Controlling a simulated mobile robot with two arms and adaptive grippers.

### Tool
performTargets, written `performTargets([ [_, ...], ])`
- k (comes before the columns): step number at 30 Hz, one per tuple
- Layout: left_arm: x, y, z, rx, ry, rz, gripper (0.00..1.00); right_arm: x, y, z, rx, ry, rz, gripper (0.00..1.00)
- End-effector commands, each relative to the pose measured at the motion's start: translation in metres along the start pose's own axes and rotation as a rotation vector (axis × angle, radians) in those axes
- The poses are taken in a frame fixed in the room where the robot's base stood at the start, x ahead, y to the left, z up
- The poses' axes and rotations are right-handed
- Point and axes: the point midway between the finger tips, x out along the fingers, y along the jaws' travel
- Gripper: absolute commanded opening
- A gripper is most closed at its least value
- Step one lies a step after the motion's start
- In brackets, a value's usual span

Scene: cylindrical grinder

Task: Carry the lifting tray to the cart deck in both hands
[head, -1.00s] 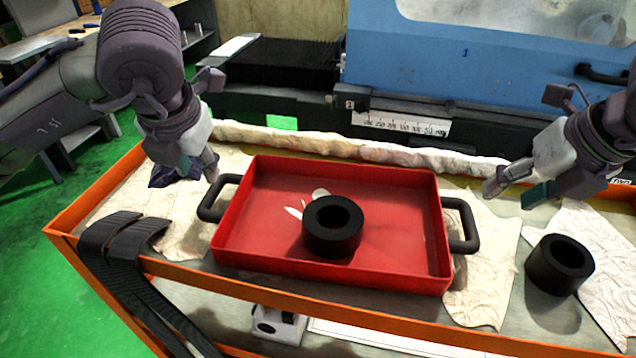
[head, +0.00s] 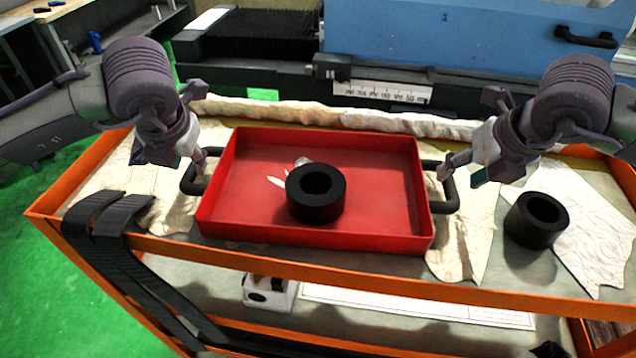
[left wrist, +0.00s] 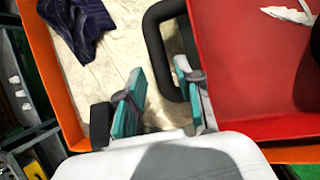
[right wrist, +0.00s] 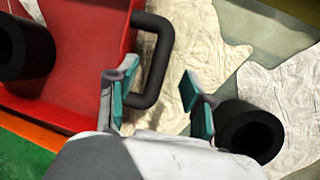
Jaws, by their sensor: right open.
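The red lifting tray (head: 385,160) sits level on the orange-edged cart (head: 250,262), with a black ring (head: 316,210) inside it. Its left handle (head: 188,180) and right handle (head: 450,195) are black loops. My left gripper (head: 172,160) is at the left handle. The left wrist view shows its teal-padded fingers (left wrist: 157,98) apart, with the handle (left wrist: 158,60) just beyond the gap. My right gripper (head: 465,172) is at the right handle. The right wrist view shows its fingers (right wrist: 158,100) apart, with the handle (right wrist: 158,75) between or just beyond them. Contact cannot be told.
A second black ring (head: 537,220) stands right of the tray on the cart. Dark straps (head: 105,215) hang over the front left edge. A rolled cloth (head: 330,115) lies along the back, before the blue grinder (head: 480,40). A lower shelf holds a small white device (head: 268,293).

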Motion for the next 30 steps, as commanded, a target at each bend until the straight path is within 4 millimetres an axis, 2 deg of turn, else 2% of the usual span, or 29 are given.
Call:
performTargets([
  [3, 0.021, 0.0, -0.001, -0.001, 0.003, 0.001, 0.35, 0.021, 0.0, 0.0, 0.0, 0.002, -0.001, 0.52],
  [9, 0.043, 0.0, 0.0, -0.002, 0.0, 0.0, 0.35, 0.043, 0.0, 0.0, 0.002, 0.001, 0.0, 0.52],
  [21, 0.05, 0.0, 0.0, -0.001, 0.0, 0.001, 0.35, 0.05, 0.0, 0.0, 0.001, -0.001, 0.0, 0.52],
  [23, 0.05, 0.0, 0.0, -0.001, 0.0, 0.0, 0.28, 0.05, 0.0, 0.0, 0.001, -0.001, 0.0, 0.45],
  [28, 0.05, 0.0, 0.0, -0.001, 0.0, 0.0, 0.0, 0.05, 0.0, 0.0, 0.001, -0.001, 0.0, 0.17],
  [30, 0.05, 0.0, 0.0, -0.001, -0.001, 0.0, 0.0, 0.05, 0.0, 0.0, 0.001, -0.001, 0.0, 0.05],
])
